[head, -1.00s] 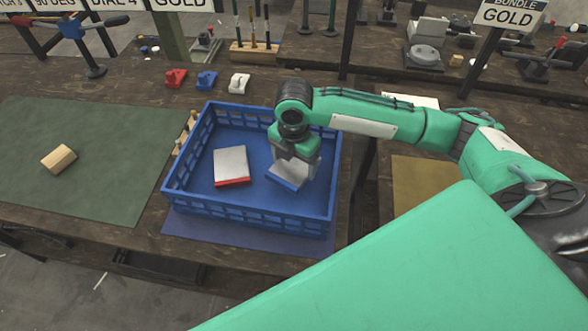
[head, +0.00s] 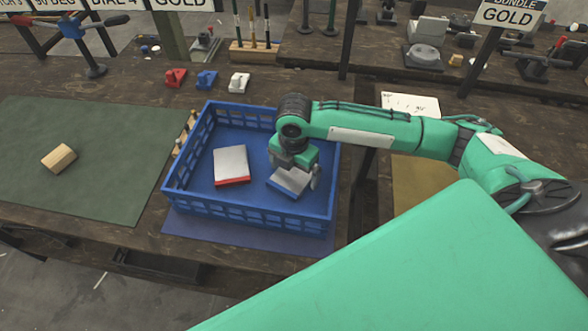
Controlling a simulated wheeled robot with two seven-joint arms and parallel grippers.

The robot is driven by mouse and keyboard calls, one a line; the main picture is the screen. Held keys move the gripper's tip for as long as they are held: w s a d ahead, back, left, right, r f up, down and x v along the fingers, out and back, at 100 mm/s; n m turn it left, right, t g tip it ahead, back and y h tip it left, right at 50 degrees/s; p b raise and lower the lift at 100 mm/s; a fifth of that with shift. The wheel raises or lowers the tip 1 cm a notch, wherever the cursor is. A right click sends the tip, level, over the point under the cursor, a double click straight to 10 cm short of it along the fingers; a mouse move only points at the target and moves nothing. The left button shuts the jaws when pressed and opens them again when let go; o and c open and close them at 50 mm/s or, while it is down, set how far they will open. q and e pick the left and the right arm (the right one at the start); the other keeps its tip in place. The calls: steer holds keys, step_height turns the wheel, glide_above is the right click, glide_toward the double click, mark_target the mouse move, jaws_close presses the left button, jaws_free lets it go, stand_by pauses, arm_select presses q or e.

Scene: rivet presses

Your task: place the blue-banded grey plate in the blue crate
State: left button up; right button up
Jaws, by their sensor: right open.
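The blue crate (head: 268,216) stands on the bench in the middle of the head view. The blue-banded grey plate (head: 289,180) lies inside it, in the right part, looking tilted or angled, with its blue edge toward the front left. My right gripper (head: 302,176) is inside the crate just above and behind the plate; its jaws are open, and one finger shows at the plate's right side. The arm hides the crate's back right part. A red-banded grey plate (head: 231,163) lies in the crate's left part. My left gripper is not in view.
A green mat (head: 90,150) with a wooden block (head: 59,158) lies to the left. Red (head: 175,77), blue (head: 206,80) and white (head: 238,82) small parts stand behind the crate. A gap separates this bench from the one at right with a yellow mat (head: 412,187).

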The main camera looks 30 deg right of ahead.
mark_target(294, 173)
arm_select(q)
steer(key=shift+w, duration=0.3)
arm_select(e)
step_height(294, 173, up, 12)
stand_by(0.3)
steer(key=shift+r, duration=0.1)
